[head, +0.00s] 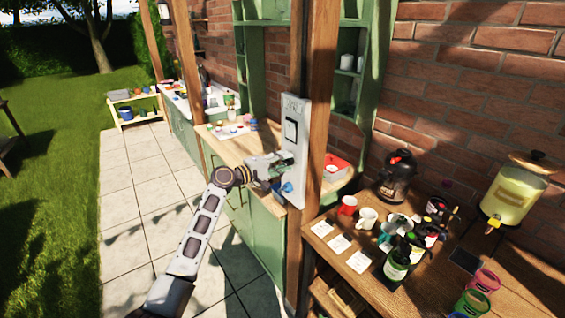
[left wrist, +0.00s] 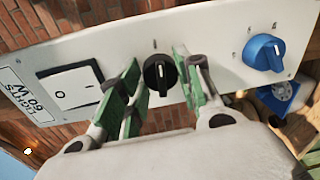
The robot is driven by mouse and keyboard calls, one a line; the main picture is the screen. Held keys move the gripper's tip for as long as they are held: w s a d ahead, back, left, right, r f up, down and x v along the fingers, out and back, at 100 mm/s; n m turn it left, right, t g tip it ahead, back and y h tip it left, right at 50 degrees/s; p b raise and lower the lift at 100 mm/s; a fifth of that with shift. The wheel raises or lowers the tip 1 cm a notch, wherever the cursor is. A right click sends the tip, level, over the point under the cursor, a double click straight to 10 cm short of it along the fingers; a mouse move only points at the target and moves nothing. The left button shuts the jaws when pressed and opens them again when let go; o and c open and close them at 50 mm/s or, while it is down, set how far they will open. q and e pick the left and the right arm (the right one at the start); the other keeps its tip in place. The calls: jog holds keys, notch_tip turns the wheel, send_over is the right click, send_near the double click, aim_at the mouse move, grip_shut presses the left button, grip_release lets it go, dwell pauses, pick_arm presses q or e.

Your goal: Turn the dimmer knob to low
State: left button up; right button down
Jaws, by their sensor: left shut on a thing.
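A pale panel (head: 290,115) is fixed to a wooden post. In the left wrist view the panel (left wrist: 205,55) carries a white rocker switch (left wrist: 70,88), a black knob (left wrist: 160,73) and a blue knob (left wrist: 264,52). The black knob has a white pointer line, roughly upright in that picture, with a small mark above it. My left gripper (head: 283,162) is at the panel, and its green-padded fingers (left wrist: 158,86) are shut on the black knob, one on each side. The blue knob also shows below the gripper in the head view (head: 287,187). My right gripper is not in view.
A wooden table (head: 335,276) at the right holds mugs, bottles, a dark urn (head: 398,176) and a drink dispenser (head: 512,193). A green cabinet counter (head: 262,235) stands behind the post. Paving (head: 130,190) at the left is clear.

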pick_arm(q)
jog(key=o, duration=1)
jog(key=shift+o, duration=0.2)
jog(key=shift+a, duration=0.15)
jog(key=v, duration=1.1)
jog(key=shift+s+a, duration=0.3)
